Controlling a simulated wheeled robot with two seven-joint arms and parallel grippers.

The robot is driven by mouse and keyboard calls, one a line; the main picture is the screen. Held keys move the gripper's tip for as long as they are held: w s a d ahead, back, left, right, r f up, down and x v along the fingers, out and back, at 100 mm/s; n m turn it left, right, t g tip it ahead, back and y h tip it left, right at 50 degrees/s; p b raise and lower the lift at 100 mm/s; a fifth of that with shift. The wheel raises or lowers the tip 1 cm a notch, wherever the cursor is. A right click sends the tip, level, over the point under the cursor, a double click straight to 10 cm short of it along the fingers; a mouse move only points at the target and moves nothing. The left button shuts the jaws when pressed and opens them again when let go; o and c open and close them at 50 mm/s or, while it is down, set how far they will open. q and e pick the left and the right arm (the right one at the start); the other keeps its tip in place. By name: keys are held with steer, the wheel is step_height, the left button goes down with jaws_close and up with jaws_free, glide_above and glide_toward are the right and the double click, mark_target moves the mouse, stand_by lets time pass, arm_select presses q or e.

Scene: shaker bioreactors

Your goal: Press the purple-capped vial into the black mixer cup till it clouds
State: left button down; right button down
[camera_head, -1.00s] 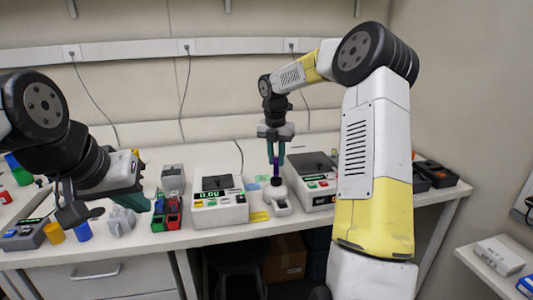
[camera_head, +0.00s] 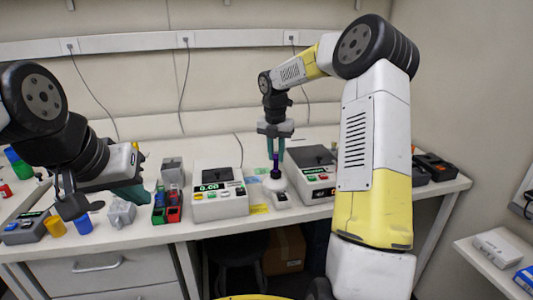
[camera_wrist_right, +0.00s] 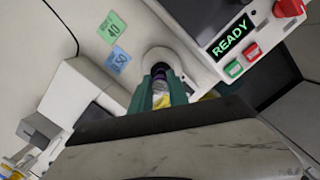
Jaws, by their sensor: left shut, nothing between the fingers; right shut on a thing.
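My right gripper (camera_head: 275,153) points straight down over the small white mixer (camera_head: 281,197) and is shut on the purple-capped vial (camera_head: 275,167). The vial is upright, its lower end at the black mixer cup (camera_head: 275,182). In the right wrist view the vial (camera_wrist_right: 160,90) shows a pale body between the green fingers, with its purple part against the black cup (camera_wrist_right: 160,67). How deep it sits, and whether the contents are cloudy, I cannot tell. My left gripper (camera_head: 138,193) is shut and empty over the left part of the bench, partly hidden by its own wrist.
A white balance (camera_head: 219,191) stands left of the mixer, and a white device (camera_head: 312,172) stands close on its right, its screen reading READY in the wrist view (camera_wrist_right: 231,37).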

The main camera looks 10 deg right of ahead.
mark_target(277, 152)
steer(key=shift+f, duration=0.95)
stand_by(2.1)
stand_by(0.5)
steer(key=shift+r, duration=3.55)
steer(key=shift+f, duration=0.1)
